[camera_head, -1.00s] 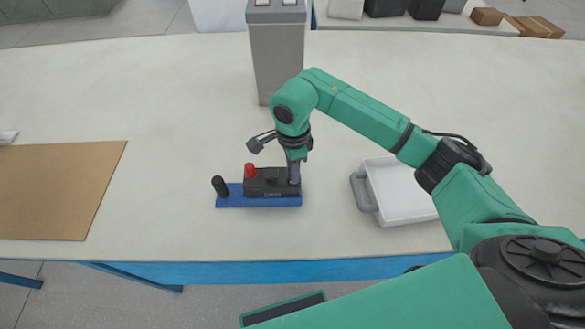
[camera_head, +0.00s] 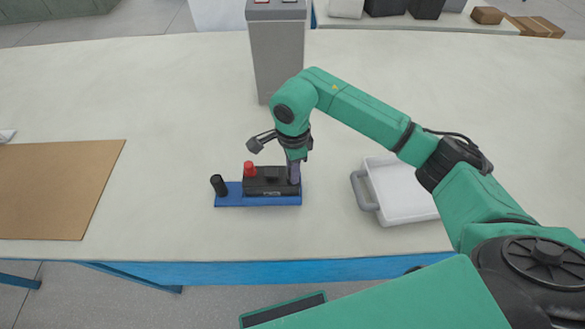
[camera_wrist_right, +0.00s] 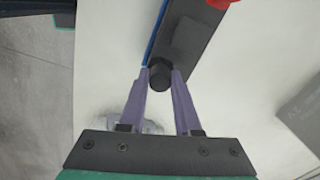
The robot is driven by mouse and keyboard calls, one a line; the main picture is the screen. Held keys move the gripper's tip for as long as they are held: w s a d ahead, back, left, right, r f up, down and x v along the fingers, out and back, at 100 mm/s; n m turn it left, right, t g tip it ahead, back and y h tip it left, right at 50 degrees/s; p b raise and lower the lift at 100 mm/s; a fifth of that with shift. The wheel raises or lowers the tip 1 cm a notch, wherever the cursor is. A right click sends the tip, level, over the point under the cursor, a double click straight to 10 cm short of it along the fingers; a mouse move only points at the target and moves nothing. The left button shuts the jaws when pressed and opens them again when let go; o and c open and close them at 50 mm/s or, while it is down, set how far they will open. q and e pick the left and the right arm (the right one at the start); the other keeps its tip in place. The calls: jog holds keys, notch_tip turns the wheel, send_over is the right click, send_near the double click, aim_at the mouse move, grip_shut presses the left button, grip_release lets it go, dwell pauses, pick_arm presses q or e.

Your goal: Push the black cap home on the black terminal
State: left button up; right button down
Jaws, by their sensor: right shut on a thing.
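The black battery (camera_head: 266,186) sits on a blue base (camera_head: 240,201) on the table. My right gripper (camera_head: 294,178) points down at the battery's right end, hiding the black terminal. In the right wrist view its purple fingers (camera_wrist_right: 160,82) are shut on the black cap (camera_wrist_right: 160,70), a short round cylinder at the end of the battery (camera_wrist_right: 196,36). I cannot tell how far down the cap sits. A red cap (camera_head: 249,169) stands on the battery's left part and shows at the top of the wrist view (camera_wrist_right: 219,3). My left gripper is not in view.
A black cylinder (camera_head: 219,186) stands on the base's left end. A white tray (camera_head: 402,189) is to the right, a brown board (camera_head: 55,190) to the left, and a tall grey box (camera_head: 276,55) behind. The table between board and base is clear.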

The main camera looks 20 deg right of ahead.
jog(key=shift+f+b, duration=0.5)
dwell(0.5)
jog(key=shift+c, duration=0.2)
grip_release()
jog(key=shift+r+p, duration=1.9)
jog(key=shift+r, duration=1.65)
